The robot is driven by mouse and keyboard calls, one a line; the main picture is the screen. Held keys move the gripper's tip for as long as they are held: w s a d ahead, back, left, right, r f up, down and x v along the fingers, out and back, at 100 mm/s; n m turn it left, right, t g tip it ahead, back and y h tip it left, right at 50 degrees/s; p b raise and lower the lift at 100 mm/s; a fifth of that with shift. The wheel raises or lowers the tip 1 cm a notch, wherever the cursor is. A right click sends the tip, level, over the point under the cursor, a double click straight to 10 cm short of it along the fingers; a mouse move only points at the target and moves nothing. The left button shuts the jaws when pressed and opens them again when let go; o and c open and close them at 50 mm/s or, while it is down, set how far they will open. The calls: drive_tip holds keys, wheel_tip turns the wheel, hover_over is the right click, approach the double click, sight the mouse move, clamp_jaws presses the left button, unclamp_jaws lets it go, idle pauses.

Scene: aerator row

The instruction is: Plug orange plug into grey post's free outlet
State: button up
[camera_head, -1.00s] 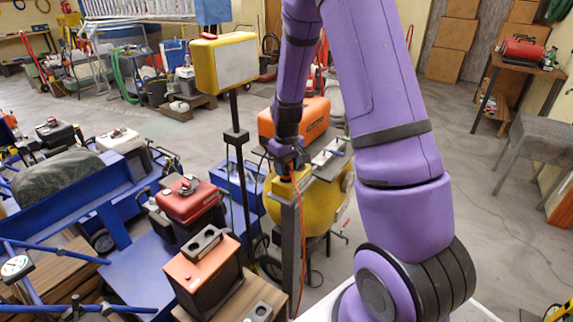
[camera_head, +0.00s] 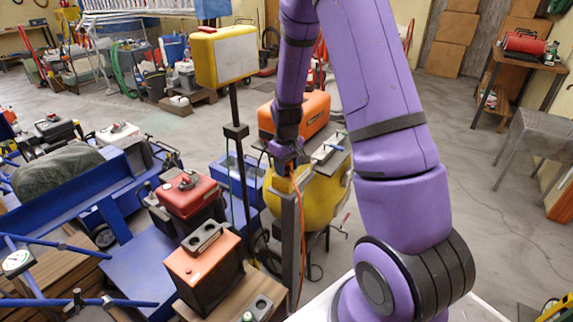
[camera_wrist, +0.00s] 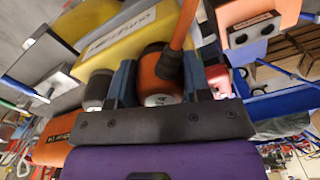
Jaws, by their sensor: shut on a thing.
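My gripper (camera_wrist: 158,82) is shut on the orange plug (camera_wrist: 158,65), which sits between its two blue-grey fingers in the wrist view. An orange cable (camera_wrist: 182,28) runs from the plug. In the head view my gripper (camera_head: 287,156) is just above the top of a slim dark grey upright (camera_head: 289,240) and hides the plug; the orange cable hangs beside the upright. A low grey block (camera_head: 262,307) with dark round openings is at the bottom edge. I cannot tell which of these is the grey post, or whether an outlet is free.
An orange-sided box (camera_head: 203,275) with a two-hole top stands left of the upright. A yellow tank (camera_head: 325,195) and an orange machine (camera_head: 308,115) are close behind my gripper. A yellow box on a pole (camera_head: 222,57) rises to the left. Open floor lies to the right.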

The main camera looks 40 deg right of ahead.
drive_tip(key=shift+f, duration=0.35)
drive_tip(key=o, duration=1)
wheel_tip(320, 180, up, 11)
drive_tip(key=s+a+r+t, duration=0.1)
drive_tip(key=s+a+r, duration=0.35)
drive_tip(key=r, duration=0.35)
drive_tip(key=s+a+r+t, duration=0.2)
drive_tip(key=s+a+r, duration=0.1)
drive_tip(key=s+r, duration=0.4)
drive_tip(key=s+a+r, duration=0.2)
drive_tip(key=s, duration=0.3)
drive_tip(key=s+a+r+t, duration=0.1)
drive_tip(key=s+r, duration=0.1)
drive_tip(key=s, duration=0.3)
drive_tip(key=s+a+r+t, duration=0.1)
drive_tip(key=s+a+r, duration=0.1)
drive_tip(key=s+r, duration=0.1)
drive_tip(key=shift+s+a+m, duration=0.3)
drive_tip(key=shift+s, duration=0.6)
